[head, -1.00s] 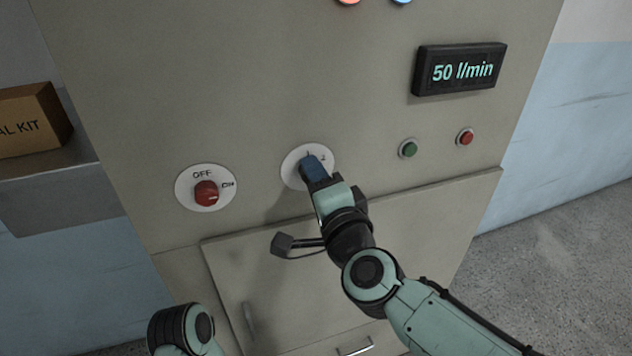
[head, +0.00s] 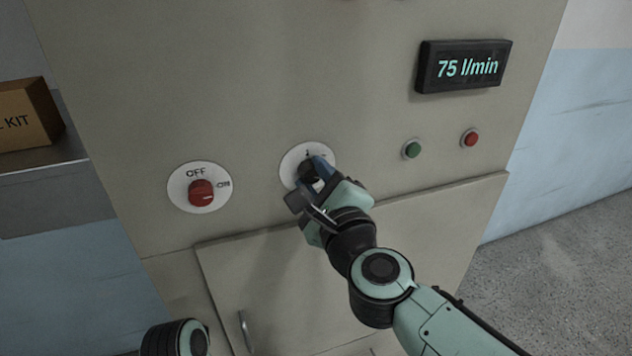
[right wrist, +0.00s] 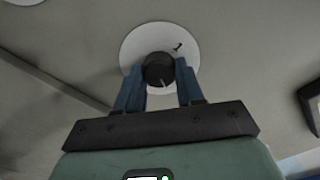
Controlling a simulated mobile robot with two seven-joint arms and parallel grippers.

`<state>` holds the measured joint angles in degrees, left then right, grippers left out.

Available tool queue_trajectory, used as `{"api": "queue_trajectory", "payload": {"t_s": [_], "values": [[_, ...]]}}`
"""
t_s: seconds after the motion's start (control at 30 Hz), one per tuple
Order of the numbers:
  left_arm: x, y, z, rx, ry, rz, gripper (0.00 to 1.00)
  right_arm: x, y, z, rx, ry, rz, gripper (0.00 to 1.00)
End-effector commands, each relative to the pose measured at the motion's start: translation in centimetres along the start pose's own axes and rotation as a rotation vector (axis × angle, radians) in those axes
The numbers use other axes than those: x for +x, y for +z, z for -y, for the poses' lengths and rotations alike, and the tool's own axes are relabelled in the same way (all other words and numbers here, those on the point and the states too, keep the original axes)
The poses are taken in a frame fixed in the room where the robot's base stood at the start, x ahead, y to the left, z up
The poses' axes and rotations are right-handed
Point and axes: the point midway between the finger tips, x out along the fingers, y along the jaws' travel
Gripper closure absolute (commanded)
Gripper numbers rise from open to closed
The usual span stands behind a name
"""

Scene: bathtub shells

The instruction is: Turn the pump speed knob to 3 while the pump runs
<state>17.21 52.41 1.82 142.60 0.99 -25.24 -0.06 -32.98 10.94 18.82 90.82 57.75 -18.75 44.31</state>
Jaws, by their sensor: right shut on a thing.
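The pump speed knob (head: 307,174) is a small dark knob on a round white dial plate (head: 289,164) on the cabinet front. My right gripper (head: 313,172) is shut on it. In the right wrist view its two blue fingers (right wrist: 158,72) stand either side of the black knob (right wrist: 157,67), which has a pale pointer line. Most dial marks are hidden or too small to read. The display (head: 464,67) reads 75 l/min. My left gripper is out of view; only a link of my left arm shows at the bottom left.
A red knob (head: 201,193) on an OFF/ON plate is left of the dial. A green button (head: 412,149) and a red button (head: 470,138) are to the right. Below is a cabinet door (head: 228,270) with a handle. A cardboard box (head: 28,118) sits on a shelf at left.

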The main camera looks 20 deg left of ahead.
Motion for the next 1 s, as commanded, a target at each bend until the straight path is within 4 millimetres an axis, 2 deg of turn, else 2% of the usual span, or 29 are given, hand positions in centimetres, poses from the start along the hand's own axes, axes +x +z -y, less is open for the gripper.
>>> {"api": "queue_trajectory", "payload": {"t_s": [0.3,0.8,0.83,0.87,0.9,1.0], "values": [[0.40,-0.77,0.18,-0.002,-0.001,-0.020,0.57,0.02,-0.05,-0.09,0.105,0.001,-0.001,0.93],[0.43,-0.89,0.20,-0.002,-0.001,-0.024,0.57,0.02,-0.04,-0.08,0.122,0.001,-0.001,0.93],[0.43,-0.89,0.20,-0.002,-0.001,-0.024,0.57,0.02,-0.04,-0.08,0.122,0.001,-0.001,0.56],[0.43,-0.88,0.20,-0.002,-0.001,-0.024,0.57,0.02,-0.04,-0.08,0.122,0.001,-0.001,0.46],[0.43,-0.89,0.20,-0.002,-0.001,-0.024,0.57,0.02,-0.04,-0.08,0.122,0.001,-0.001,0.37],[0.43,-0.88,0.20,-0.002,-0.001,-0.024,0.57,0.02,-0.03,-0.06,0.121,0.001,-0.001,0.37]]}}
